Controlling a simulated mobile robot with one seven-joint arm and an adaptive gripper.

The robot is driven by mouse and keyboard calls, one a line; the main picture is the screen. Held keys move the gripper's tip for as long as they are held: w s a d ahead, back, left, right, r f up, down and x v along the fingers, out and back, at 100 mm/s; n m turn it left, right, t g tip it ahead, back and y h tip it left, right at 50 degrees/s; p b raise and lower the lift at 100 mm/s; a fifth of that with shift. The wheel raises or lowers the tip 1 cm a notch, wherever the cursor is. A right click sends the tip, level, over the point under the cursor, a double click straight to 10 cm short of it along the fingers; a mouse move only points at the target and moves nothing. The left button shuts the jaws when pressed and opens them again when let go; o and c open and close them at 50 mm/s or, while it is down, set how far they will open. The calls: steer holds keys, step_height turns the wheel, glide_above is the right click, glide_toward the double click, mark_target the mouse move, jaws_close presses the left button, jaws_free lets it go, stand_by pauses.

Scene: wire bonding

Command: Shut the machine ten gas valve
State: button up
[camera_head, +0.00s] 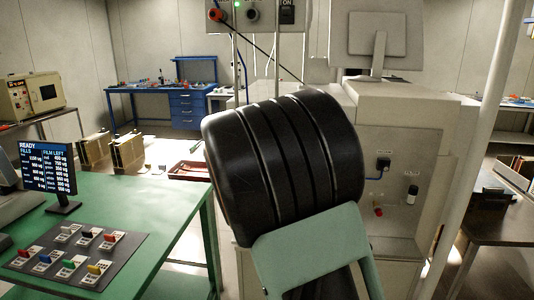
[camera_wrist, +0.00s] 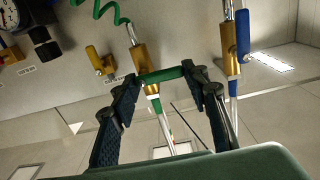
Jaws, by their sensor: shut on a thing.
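In the wrist view, a brass valve (camera_wrist: 146,55) with a green lever handle (camera_wrist: 162,74) hangs from a panel, and a green coiled line runs to it. My gripper (camera_wrist: 163,80) has one dark finger at each end of the green handle and is shut on it. The handle lies crosswise in the picture. A brass valve with a yellow handle (camera_wrist: 94,58) is to the left. One with a blue handle (camera_wrist: 243,34) is to the right. The small labels are too blurred to read. In the head view, my arm hides the gripper and these valves.
A black-and-white gauge (camera_wrist: 14,22) sits at the wrist view's upper left. In the head view, a green table (camera_head: 130,180) with a switch panel (camera_head: 75,258) is left, a large pale machine (camera_head: 405,125) is right, and a pale pole (camera_head: 480,130) stands beside it.

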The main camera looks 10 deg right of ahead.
stand_by(0.4)
steer(key=o, duration=1.2)
steer(key=shift+c, duration=0.2)
steer(key=v, duration=1.2)
steer(key=shift+r, duration=0.1)
